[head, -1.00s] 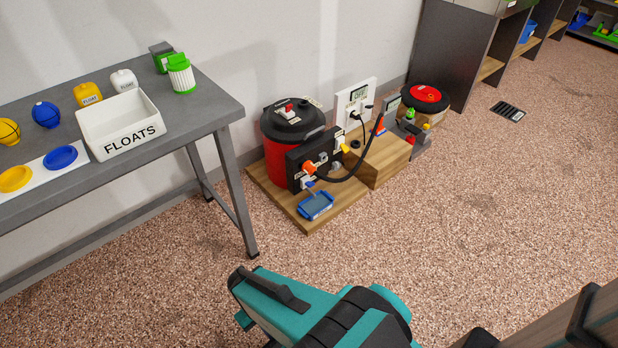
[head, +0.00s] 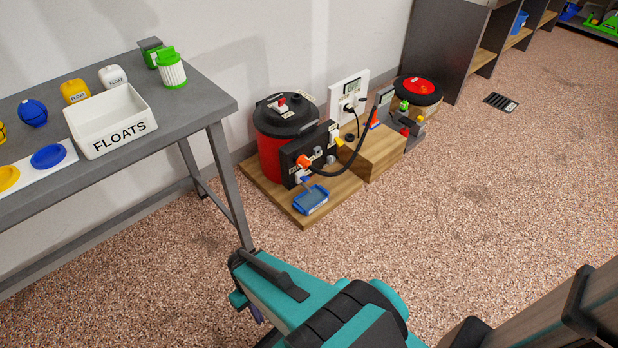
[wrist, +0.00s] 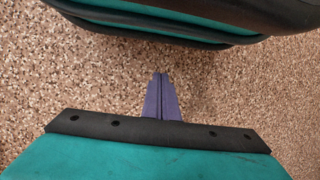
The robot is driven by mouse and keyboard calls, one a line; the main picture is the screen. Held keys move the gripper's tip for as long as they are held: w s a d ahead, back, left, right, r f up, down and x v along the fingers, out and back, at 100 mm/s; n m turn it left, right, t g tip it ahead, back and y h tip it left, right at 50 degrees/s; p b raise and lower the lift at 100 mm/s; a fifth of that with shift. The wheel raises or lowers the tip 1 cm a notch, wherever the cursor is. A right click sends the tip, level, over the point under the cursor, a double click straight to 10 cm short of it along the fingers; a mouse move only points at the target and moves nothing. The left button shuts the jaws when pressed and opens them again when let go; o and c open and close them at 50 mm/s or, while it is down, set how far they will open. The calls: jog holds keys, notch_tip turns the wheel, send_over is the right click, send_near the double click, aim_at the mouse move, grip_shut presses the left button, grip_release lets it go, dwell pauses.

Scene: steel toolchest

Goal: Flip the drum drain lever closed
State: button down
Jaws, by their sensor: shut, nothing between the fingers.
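The red drum (head: 270,152) with a black lid stands on a wooden base board against the wall in the head view. A black panel (head: 292,165) is on its front, with an orange fitting (head: 304,161) and a black hose. A small blue part (head: 305,180) sits low on the panel, above a blue tray (head: 311,200); it may be the drain lever, but it is too small to tell its position. My gripper (wrist: 161,78) is shut and empty over bare floor in the wrist view. In the head view my arm is in front of the drum, well apart from it.
A grey table (head: 205,97) with a white FLOATS bin (head: 110,122) stands at the left, its front leg (head: 228,185) between my arm and the drum's left side. A wooden box (head: 372,152) and a red-topped wheel-like item (head: 418,88) stand right of the drum. The speckled floor is clear.

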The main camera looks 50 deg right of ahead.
jog(key=w+d+t+y+b, duration=0.1)
jog(key=w+d+t, duration=0.1)
jog(key=w+d, duration=0.3)
jog(key=w+d+t+y+b, duration=0.1)
jog(key=w+d+t, duration=0.1)
jog(key=w, duration=0.5)
jog(key=t+h+b, duration=0.4)
jog(key=t+b, duration=0.2)
jog(key=t, duration=0.4)
send_near(303, 178)
jog(key=w+r+v, duration=0.1)
jog(key=v, duration=0.4)
jog(key=shift+d+f+m, duration=0.1)
jog(key=shift+d+m, duration=0.05)
jog(key=shift+m, duration=0.25)
jog(key=b+x, duration=0.1)
jog(key=x, duration=0.9)
jog(key=shift+b, duration=0.3)
jog(key=shift+s+d+f, duration=0.15)
jog(key=shift+s+d, duration=0.05)
